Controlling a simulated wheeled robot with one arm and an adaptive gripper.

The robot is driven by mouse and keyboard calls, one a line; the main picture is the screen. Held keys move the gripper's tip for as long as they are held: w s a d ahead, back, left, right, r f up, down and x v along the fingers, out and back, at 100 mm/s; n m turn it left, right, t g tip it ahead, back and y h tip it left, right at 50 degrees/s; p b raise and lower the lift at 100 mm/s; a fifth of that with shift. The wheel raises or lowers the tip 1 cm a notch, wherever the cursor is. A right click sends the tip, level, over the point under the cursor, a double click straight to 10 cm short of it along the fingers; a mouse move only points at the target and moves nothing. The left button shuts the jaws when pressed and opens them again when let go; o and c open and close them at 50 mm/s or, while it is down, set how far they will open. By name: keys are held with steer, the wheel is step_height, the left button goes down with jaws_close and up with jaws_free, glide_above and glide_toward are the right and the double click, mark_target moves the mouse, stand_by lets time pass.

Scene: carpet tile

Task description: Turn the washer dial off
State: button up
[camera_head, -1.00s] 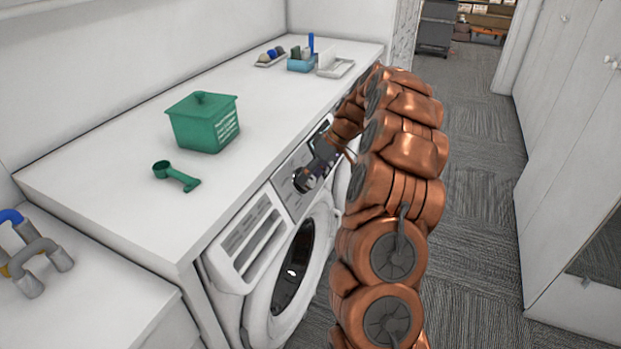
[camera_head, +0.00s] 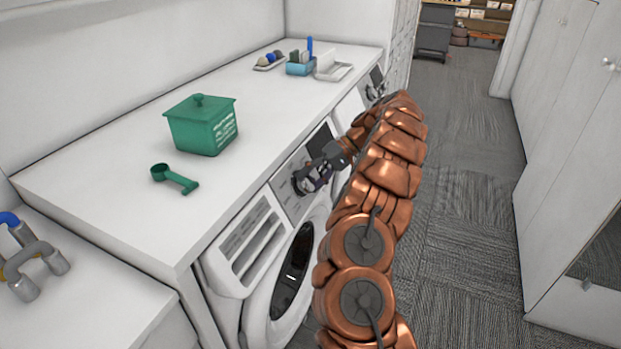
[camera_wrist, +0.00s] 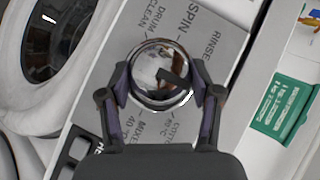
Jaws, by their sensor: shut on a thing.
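The washer (camera_head: 262,290) stands under the white counter with its round door facing the aisle. Its grey control panel (camera_head: 286,188) shows printed labels such as SPIN, RINSE and DRUM CLEAN in the wrist view (camera_wrist: 190,28). The dial (camera_wrist: 158,72) is a round, shiny metal knob with a dark pointer mark. My gripper (camera_wrist: 160,97) is shut on the dial, with one finger on each side of it. In the head view my gripper (camera_head: 312,180) is at the panel and hides most of the dial. Labels below the dial are partly covered by my gripper.
The white counter (camera_head: 110,200) holds a green box (camera_head: 201,125), a green scoop (camera_head: 176,179), a blue caddy (camera_head: 301,66) and a white tray (camera_head: 334,71). A second machine's panel (camera_head: 375,80) shows farther along. Carpeted floor (camera_head: 460,230) is open to the right.

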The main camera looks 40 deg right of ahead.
stand_by(0.5)
steer(key=o, duration=1.1)
steer(key=shift+o, duration=0.2)
steer(key=n+h, duration=0.2)
steer(key=shift+a+r+n+b, duration=0.15)
steer(key=shift+r+n+b, duration=0.05)
steer(key=shift+n+b, duration=0.2)
steer(key=shift+s+a+n+h+p, duration=0.1)
steer(key=shift+n+h+p, duration=1.1)
steer(key=shift+n+h, duration=0.55)
